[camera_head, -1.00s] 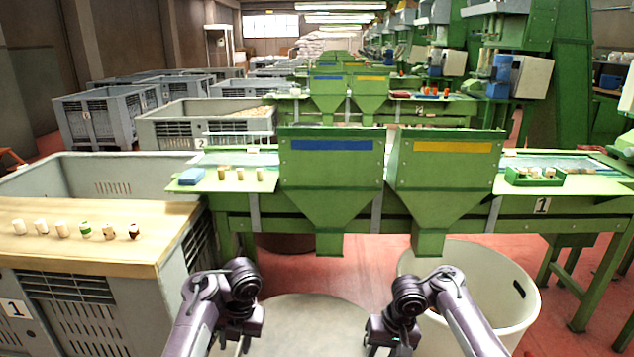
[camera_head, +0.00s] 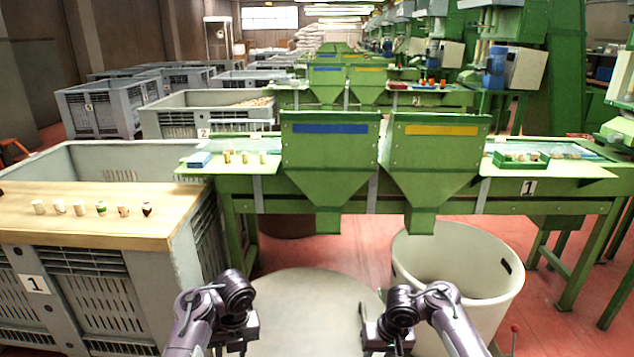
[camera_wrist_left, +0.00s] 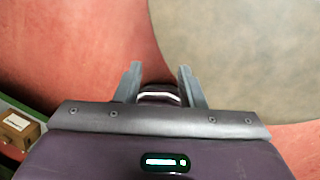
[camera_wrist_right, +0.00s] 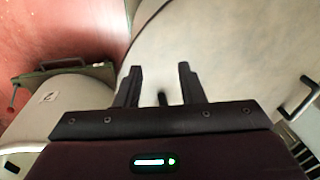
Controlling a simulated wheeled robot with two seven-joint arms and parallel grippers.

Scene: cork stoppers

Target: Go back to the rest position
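In the head view my left arm comes in at the bottom left and my right arm at the bottom right, both low in front of the green machine (camera_head: 330,180). In the left wrist view my left gripper (camera_wrist_left: 158,72) has its two fingers apart with nothing between them, above the red floor. In the right wrist view my right gripper (camera_wrist_right: 160,72) also has its fingers apart, with no cork held. Several cork stoppers (camera_head: 80,209) stand in a row on the wooden board (camera_head: 130,233) at the left. Three more corks (camera_head: 245,157) stand on the green table.
A round beige surface (camera_head: 310,300) lies below and between my arms. A white bin (camera_head: 470,290) stands at the right by my right arm. A grey crate (camera_head: 110,315) supports the board. A blue block (camera_head: 199,160) and a green tray (camera_head: 515,160) sit on the green table.

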